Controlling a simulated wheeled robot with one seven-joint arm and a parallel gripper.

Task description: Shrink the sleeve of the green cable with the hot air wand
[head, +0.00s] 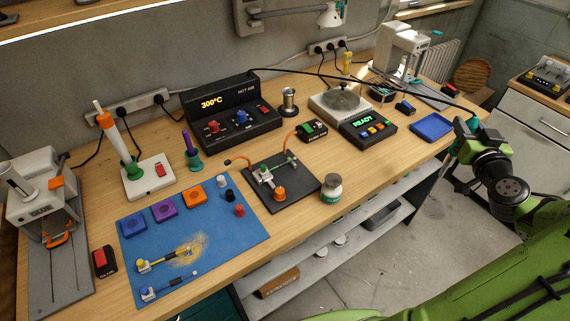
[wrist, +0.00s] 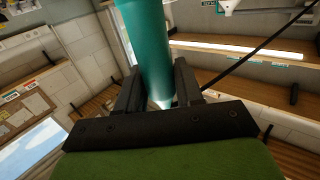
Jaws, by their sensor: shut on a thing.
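My gripper (head: 466,145) is held up at the right, beyond the bench's right front edge. In the wrist view, my gripper (wrist: 158,88) is shut on a teal cylinder, the handle of the hot air wand (wrist: 145,42). A black hose runs from it towards the hot air station (head: 232,112), whose display reads 300°C. The wand's nozzle is not clear in either view.
A blue mat (head: 218,228) holds coloured blocks and yellow and blue cable pieces. Right of the black plate stand a small jar (head: 331,189), a hotplate marked READY (head: 353,120) and an empty blue tray (head: 431,127). A metal cup (head: 289,101) stands beside the station. Wood before the tray is clear.

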